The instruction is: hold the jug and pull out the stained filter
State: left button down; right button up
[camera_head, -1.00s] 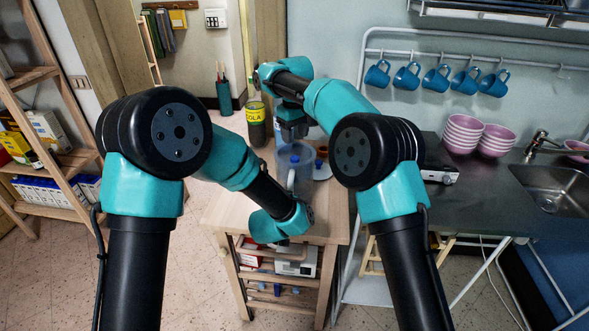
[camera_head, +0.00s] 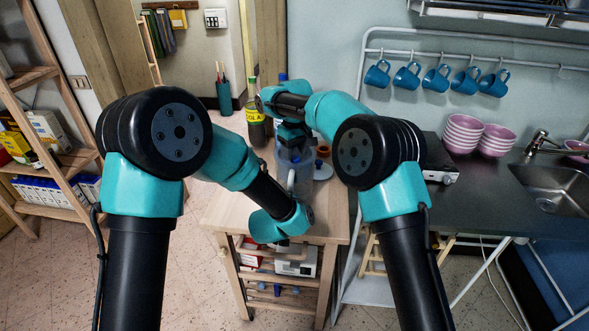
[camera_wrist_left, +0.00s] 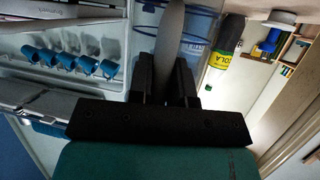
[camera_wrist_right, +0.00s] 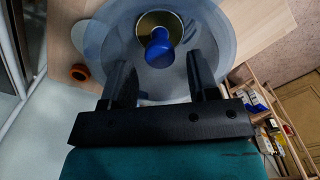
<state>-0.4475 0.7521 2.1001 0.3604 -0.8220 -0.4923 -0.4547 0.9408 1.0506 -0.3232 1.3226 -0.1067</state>
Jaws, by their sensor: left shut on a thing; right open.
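The clear bluish jug (camera_head: 297,170) stands on the wooden trolley, partly covered by my arms. In the right wrist view I look down into the jug (camera_wrist_right: 105,20), where the filter shows as a brownish disc (camera_wrist_right: 150,22) with a blue knob (camera_wrist_right: 158,50). My right gripper (camera_wrist_right: 161,72) is open above the jug, its fingers apart on either side of the knob and not touching it. In the left wrist view my left gripper (camera_wrist_left: 167,70) is shut on the jug's grey handle (camera_wrist_left: 170,40). In the head view its fingers are hidden.
A dark cola bottle (camera_head: 256,120) with a yellow-green label stands behind the jug. A small orange-brown object (camera_head: 323,151) is to the jug's right. The trolley top (camera_head: 232,205) is bare at the front left. A dark counter (camera_head: 470,190) lies to the right.

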jog(key=shift+f, duration=1.45)
grip_shut()
